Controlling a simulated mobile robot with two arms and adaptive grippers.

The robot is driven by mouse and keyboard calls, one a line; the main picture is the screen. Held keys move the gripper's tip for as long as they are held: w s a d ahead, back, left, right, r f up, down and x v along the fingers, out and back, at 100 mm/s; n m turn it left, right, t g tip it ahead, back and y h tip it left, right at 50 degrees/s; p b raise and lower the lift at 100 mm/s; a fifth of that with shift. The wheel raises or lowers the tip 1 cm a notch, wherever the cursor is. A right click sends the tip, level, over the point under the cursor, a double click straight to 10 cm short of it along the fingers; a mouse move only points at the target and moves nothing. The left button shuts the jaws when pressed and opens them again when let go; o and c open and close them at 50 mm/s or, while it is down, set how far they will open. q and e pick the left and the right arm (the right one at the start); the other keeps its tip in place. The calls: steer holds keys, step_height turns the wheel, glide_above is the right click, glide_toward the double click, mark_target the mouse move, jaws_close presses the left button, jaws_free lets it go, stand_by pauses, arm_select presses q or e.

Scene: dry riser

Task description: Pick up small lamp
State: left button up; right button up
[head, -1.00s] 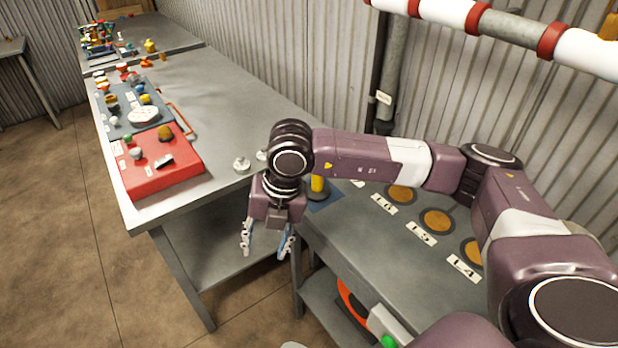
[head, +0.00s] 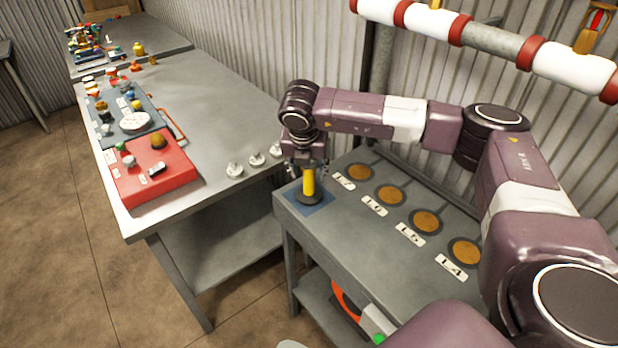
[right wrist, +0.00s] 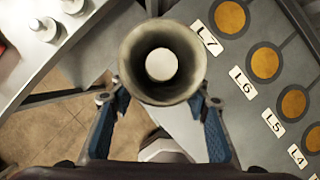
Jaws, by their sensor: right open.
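The small lamp (head: 309,182) looks like a yellow upright post on a dark round base. It stands on a blue square pad (head: 321,209) at the left end of the grey bench. Its top is hidden by my right gripper (head: 306,166) in the head view. In the right wrist view, a dark, flared round rim with a pale centre, apparently the lamp (right wrist: 162,62) from above, shows between and beyond the fingers. My right gripper (right wrist: 160,101) is open, with one blue-padded finger on each side. Contact cannot be told. My left gripper is not in view.
The bench (head: 345,237) has several brown discs labelled L4 to L7 right of the lamp. Several small white pieces (head: 256,160) stand on the neighbouring table's edge. That table holds a red box (head: 152,180). A red-and-white pipe (head: 490,38) runs above, along the corrugated wall.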

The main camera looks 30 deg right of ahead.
mark_target(309, 177)
steer(key=shift+w+d+f, duration=0.25)
steer(key=shift+f, duration=0.05)
steer(key=p+x, duration=0.1)
steer(key=x, duration=0.3)
steer(key=shift+f, duration=0.2)
steer(key=shift+c, duration=0.2)
jaws_close()
steer(key=shift+w+r, duration=0.1)
